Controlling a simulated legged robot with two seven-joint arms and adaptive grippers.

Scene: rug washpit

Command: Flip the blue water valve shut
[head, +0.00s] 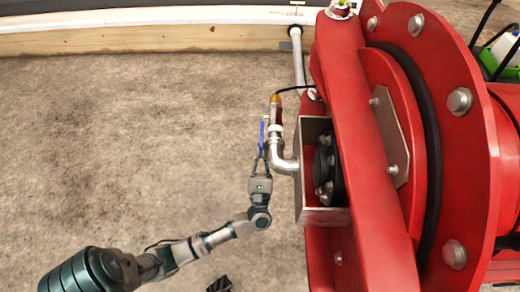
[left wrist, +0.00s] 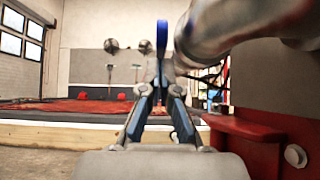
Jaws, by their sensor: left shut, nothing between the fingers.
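The blue valve lever (head: 262,134) stands beside the bent metal pipe (head: 279,153) at the left side of the red machine. My left gripper (head: 262,163) is just below the lever in the head view, with its fingers pointing up along it. The fingers are shut with nothing between them. In the left wrist view the lever (left wrist: 162,36) shows as a narrow blue strip just beyond the shut fingertips (left wrist: 159,82). I cannot tell whether the fingertips touch it. The valve body is partly hidden behind the pipe there.
The large red machine (head: 350,130) with bolted flanges fills the right side, close to my left gripper. A metal box frame (head: 312,130) sits right of the pipe. A wooden beam (head: 140,40) runs along the back. The concrete floor (head: 110,140) at left is clear.

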